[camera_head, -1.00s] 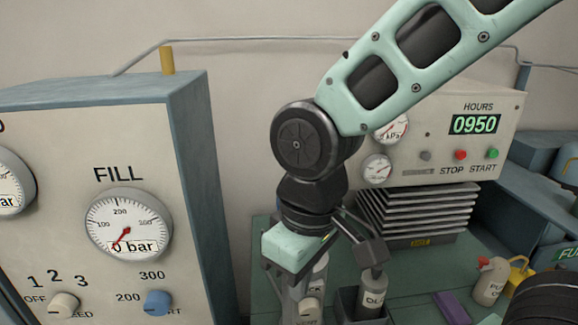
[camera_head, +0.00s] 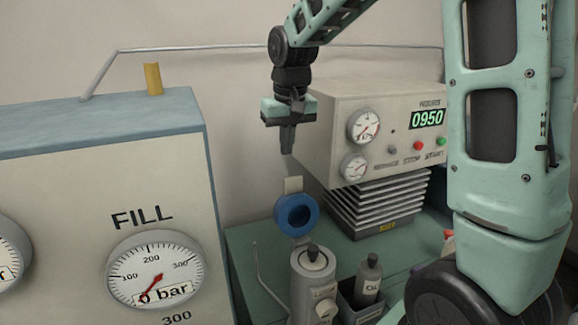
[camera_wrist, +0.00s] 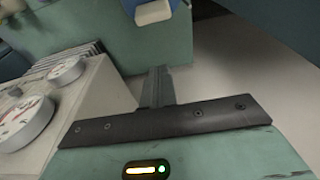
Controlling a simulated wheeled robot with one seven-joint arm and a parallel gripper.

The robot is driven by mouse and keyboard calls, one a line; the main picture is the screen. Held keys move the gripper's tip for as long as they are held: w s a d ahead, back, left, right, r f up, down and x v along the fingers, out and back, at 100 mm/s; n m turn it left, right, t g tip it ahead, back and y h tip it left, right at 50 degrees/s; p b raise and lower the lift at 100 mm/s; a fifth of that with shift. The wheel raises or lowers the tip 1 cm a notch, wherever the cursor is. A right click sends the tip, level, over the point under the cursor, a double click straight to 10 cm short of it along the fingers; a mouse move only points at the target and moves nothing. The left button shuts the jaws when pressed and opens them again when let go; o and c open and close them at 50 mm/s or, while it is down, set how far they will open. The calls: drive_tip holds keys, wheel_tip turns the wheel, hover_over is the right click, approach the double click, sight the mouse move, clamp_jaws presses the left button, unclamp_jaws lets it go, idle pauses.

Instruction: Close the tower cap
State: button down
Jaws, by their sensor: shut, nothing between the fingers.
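The tower cap, a blue ring-shaped cap (camera_head: 309,222) with a dark hollow, stands on edge with its opening facing the head camera. A pale tab (camera_head: 293,185) rises from its top. A grey cylindrical tower (camera_head: 304,283) with a black knob on top stands just below and in front of it; the link between them is not clear. My gripper (camera_head: 288,152) is shut and empty, pointing down above the cap and apart from it. In the wrist view, the shut fingers (camera_wrist: 158,88) point towards a partly cropped blue piece with a pale tab (camera_wrist: 153,12).
A beige panel box (camera_head: 325,125) with gauges and buttons stands right of my gripper, above grey fins (camera_head: 380,205). The FILL cabinet (camera_head: 70,170) fills the left. A grey bottle (camera_head: 368,280) sits in a holder beside the tower. A thin bent rod (camera_head: 265,275) stands left of it.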

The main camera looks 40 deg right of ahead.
drive_tip(key=s+f+p, duration=0.2)
drive_tip(key=f, duration=0.1)
drive_tip(key=s+f+p, duration=0.1)
drive_tip(key=f, duration=0.1)
drive_tip(key=shift+a, duration=0.4)
drive_tip(key=shift+f, duration=0.1)
